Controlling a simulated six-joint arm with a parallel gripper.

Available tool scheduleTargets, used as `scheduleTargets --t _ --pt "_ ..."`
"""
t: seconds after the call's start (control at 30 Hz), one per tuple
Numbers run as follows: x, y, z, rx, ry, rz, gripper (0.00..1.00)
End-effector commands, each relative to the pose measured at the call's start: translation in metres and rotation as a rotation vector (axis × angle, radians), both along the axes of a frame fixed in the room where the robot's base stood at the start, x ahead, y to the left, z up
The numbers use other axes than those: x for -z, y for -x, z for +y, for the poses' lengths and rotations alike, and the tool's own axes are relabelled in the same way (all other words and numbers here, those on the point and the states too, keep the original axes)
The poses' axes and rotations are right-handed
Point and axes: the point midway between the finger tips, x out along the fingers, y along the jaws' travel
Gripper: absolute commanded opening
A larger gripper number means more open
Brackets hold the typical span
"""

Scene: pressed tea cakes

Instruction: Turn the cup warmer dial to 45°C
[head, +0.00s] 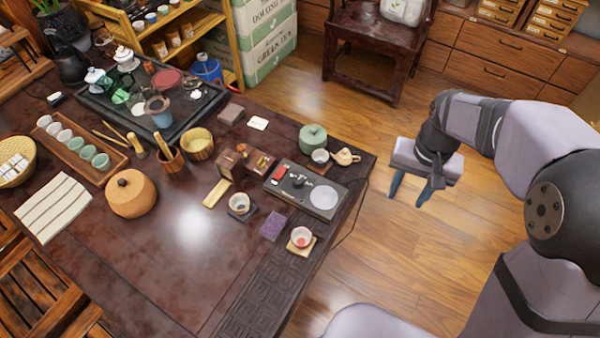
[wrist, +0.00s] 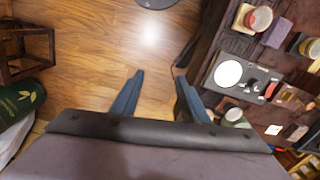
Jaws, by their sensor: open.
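The cup warmer (head: 306,190) is a dark grey slab near the table's right edge, with a round pale plate (head: 323,198), a red part (head: 279,172) at its left end and small dark controls (head: 298,181) between them. I cannot read any temperature marks or the dial's setting. The warmer also shows in the wrist view (wrist: 243,79), at the right. My gripper (head: 408,194) is off the table's right side, over the floor, apart from the warmer. In the wrist view its two blue fingers (wrist: 158,95) are spread with nothing between them.
A green jar (head: 312,137) and small teapot (head: 345,156) stand behind the warmer. A wooden box (head: 232,165) is left of it. A dark chair (head: 372,45) stands beyond my gripper. The floor between gripper and table is clear.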

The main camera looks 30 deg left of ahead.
Motion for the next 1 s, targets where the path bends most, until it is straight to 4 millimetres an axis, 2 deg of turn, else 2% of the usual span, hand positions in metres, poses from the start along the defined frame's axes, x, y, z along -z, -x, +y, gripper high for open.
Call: scheduleTargets --t 0.03,0.13,0.3,0.4,0.5,0.6,0.7,1.0 --pt "0.005 -0.008 0.029 -0.029 0.001 0.003 0.41" --pt "0.011 -0.019 0.083 -0.064 0.001 0.002 0.41" --pt "0.025 -0.015 0.172 -0.119 0.002 0.003 0.41" --pt "0.034 -0.005 0.213 -0.145 0.001 0.002 0.41" --pt "0.04 0.005 0.243 -0.163 0.001 0.001 0.41" --pt "0.044 0.013 0.261 -0.173 0.0 0.0 0.41" --pt "0.046 0.018 0.271 -0.177 -0.001 -0.001 0.41" --pt "0.054 0.019 0.273 -0.178 0.001 0.001 0.41"
